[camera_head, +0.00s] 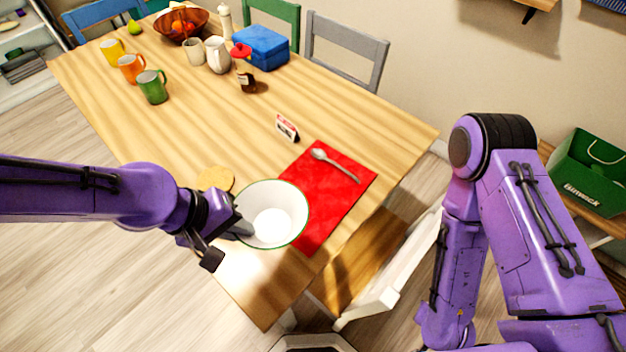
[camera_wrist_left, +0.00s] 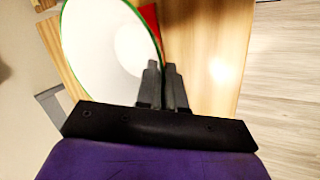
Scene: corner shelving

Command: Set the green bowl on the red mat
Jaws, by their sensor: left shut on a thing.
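The green bowl, white with a green rim, shows in the head view (camera_head: 273,214) at the near part of the table, overlapping the left edge of the red mat (camera_head: 328,196). My left gripper (camera_head: 243,228) is shut on the bowl's left rim. In the left wrist view the bowl (camera_wrist_left: 105,45) fills the upper left, and the closed fingers (camera_wrist_left: 163,85) meet its rim. A small corner of the red mat (camera_wrist_left: 150,18) shows behind it. I cannot tell whether the bowl touches the mat or hangs above it. My right gripper is out of view.
A spoon (camera_head: 334,165) lies on the mat. A small card box (camera_head: 287,128) stands behind it, and a round coaster (camera_head: 215,179) lies left of the bowl. Mugs, a bottle (camera_head: 246,78) and a blue box (camera_head: 261,48) stand farther back. A white chair (camera_head: 392,285) is at the near edge.

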